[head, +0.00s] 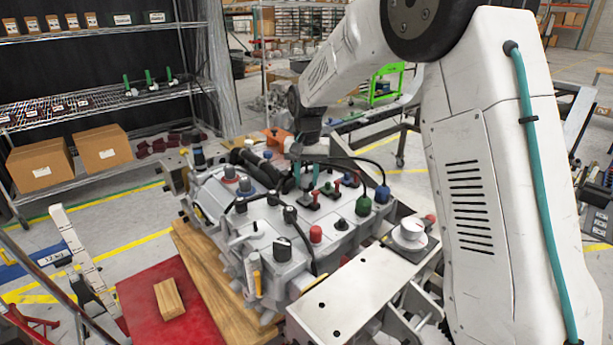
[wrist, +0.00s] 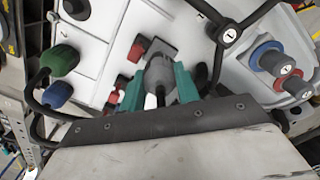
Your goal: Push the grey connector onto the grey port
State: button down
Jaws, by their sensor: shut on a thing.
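My gripper (wrist: 160,86) has two teal fingers closed on the grey connector (wrist: 158,72), with one finger on each side of it. A dark grey square base (wrist: 161,46), which looks like the grey port, shows just past the connector in the wrist view. The connector overlaps this base, and I cannot tell whether it is seated or only in front of it. In the head view my gripper (head: 306,175) is low over the middle of the pale grey chassis (head: 205,205); the connector is too small to make out there.
Red connectors (wrist: 136,49) sit close beside the held connector. A green cap (wrist: 60,60) and a blue cap (wrist: 57,95) with black cables stand to the left in the wrist view. A black cable junction (wrist: 229,36) is to the right. A white plate (head: 360,285) lies in front of the chassis.

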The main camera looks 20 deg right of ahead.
aim_at(307, 185)
jog(key=shift+f, duration=0.1)
jog(key=shift+f, duration=1.05)
jog(key=shift+f, duration=0.55)
jog(key=c, duration=0.9)
grip_release()
jog(key=shift+c, duration=0.2)
jog(key=shift+r, duration=3.05)
